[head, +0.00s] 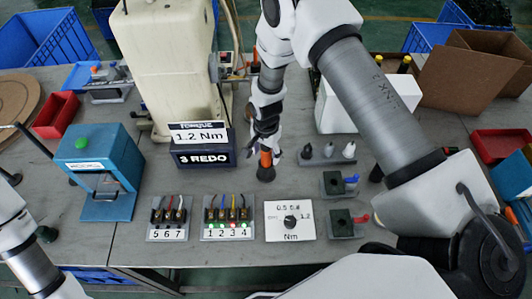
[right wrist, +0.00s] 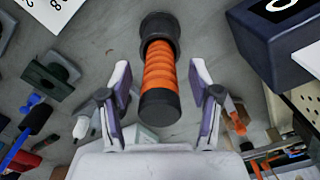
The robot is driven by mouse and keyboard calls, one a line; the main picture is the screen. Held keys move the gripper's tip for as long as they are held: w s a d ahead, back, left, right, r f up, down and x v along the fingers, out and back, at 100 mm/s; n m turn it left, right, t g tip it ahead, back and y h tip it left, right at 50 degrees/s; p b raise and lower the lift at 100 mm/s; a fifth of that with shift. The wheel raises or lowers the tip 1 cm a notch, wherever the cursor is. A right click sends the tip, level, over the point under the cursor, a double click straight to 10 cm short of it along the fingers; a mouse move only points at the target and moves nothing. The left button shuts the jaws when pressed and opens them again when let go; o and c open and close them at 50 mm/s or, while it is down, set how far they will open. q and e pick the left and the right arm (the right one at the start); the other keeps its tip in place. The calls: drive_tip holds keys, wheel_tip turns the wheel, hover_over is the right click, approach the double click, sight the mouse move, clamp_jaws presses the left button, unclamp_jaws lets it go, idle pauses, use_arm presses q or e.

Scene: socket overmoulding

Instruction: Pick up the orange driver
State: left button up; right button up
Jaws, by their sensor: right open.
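The orange driver (head: 265,159) stands upright on the grey table, its dark foot at the bottom, in front of the white machine. In the right wrist view the driver (right wrist: 160,72) shows a ribbed orange grip with black ends. My right gripper (head: 264,143) is above and around the driver's upper part. In the right wrist view my right gripper (right wrist: 160,90) is open, with one finger on each side of the driver and a visible gap on both sides. My left arm shows at the lower left of the head view, but its gripper is out of frame.
Left of the driver stands the torque display (head: 203,157) reading 1.2 Nm and 3 REDO. A holder with several small bottles (head: 328,153) is to the right. The dial plate (head: 290,221) and numbered socket rack (head: 228,218) lie in front. A blue press (head: 98,172) stands left.

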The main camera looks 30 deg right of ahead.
drive_tip(key=shift+f, duration=0.65)
clamp_jaws()
drive_tip(key=shift+r, duration=0.1)
